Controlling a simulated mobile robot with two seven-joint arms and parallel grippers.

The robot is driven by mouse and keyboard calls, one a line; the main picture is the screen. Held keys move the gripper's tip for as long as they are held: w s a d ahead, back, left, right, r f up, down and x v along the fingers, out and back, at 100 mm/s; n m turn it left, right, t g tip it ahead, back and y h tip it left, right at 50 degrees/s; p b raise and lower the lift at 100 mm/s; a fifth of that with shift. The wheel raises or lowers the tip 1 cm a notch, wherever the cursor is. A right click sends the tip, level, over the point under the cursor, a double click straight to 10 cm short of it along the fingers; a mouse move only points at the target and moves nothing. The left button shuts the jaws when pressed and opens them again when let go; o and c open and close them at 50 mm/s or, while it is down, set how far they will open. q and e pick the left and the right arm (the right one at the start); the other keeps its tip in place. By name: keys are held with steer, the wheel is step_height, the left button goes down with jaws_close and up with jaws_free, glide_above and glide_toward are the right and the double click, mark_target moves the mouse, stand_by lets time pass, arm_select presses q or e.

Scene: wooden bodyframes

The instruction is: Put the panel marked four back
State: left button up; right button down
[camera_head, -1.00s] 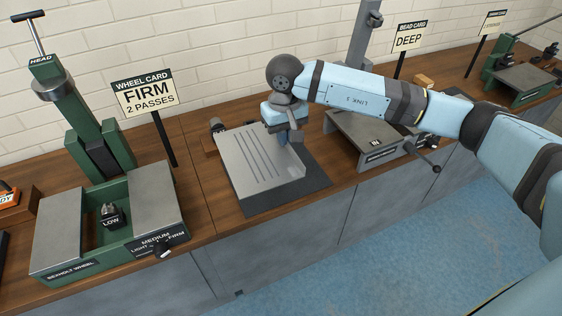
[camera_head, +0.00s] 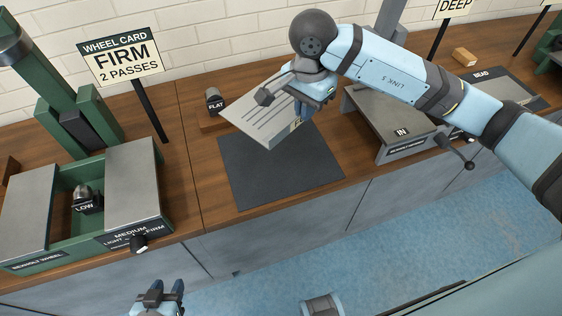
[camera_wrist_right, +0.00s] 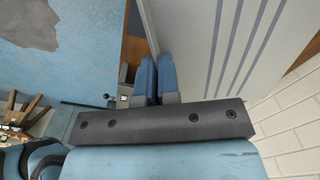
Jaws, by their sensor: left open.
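A grey metal panel (camera_head: 258,122) with several long parallel grooves is tilted above the dark mat (camera_head: 280,172). My right gripper (camera_head: 304,108) is shut on the panel's right edge and holds it clear of the mat. In the right wrist view my two blue fingers (camera_wrist_right: 156,75) lie close together at the edge of the panel (camera_wrist_right: 205,40). A pale label on the panel's near corner is partly hidden, and I cannot read a four on it. My left gripper (camera_head: 162,288) is open and empty at the bottom, in front of the bench.
The green wheel machine (camera_head: 132,190) stands left with its "FIRM, 2 PASSES" card (camera_head: 121,55). A block marked "FLAT" (camera_head: 214,101) sits behind the mat. The mat is bare.

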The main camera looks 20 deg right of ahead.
steer(key=m, duration=0.1)
glide_above(300, 175)
step_height(300, 175, down, 15)
steer(key=shift+a+f, duration=0.1)
steer(key=shift+f, duration=2.45)
steer(key=shift+f, duration=0.1)
steer(key=c, duration=1.8)
jaws_free()
steer(key=shift+f, duration=0.1)
steer(key=o, duration=0.4)
steer(key=shift+o, duration=0.2)
steer(key=shift+r, duration=0.2)
